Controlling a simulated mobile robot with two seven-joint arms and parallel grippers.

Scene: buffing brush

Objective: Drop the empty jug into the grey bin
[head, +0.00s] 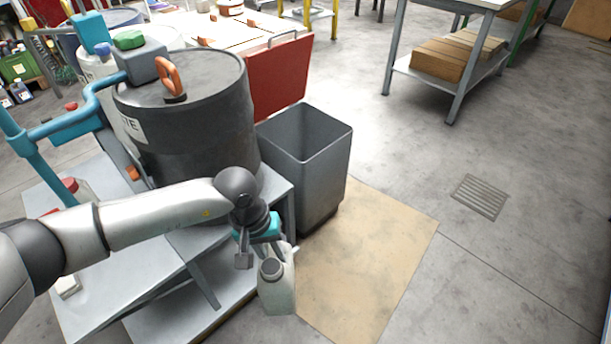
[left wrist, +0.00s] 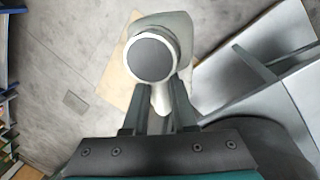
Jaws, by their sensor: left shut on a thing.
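The jug (head: 276,290) is pale grey-green with a dark round cap, and hangs about upright beside the metal stand. My left gripper (head: 268,246) is shut on its handle; in the left wrist view the jug's cap (left wrist: 151,57) faces the camera and the gripper fingers (left wrist: 158,110) close on the pale handle. The grey bin (head: 304,165) is open-topped and stands on the floor behind the jug, slightly right of it in the head view. The jug is apart from the bin. My right gripper is in neither view.
A dark drum (head: 190,115) stands on the metal stand (head: 90,290), left of the bin. A red panel (head: 281,75) is behind the bin. A tan mat (head: 375,255) and clear floor lie to the right, with a floor grate (head: 480,196).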

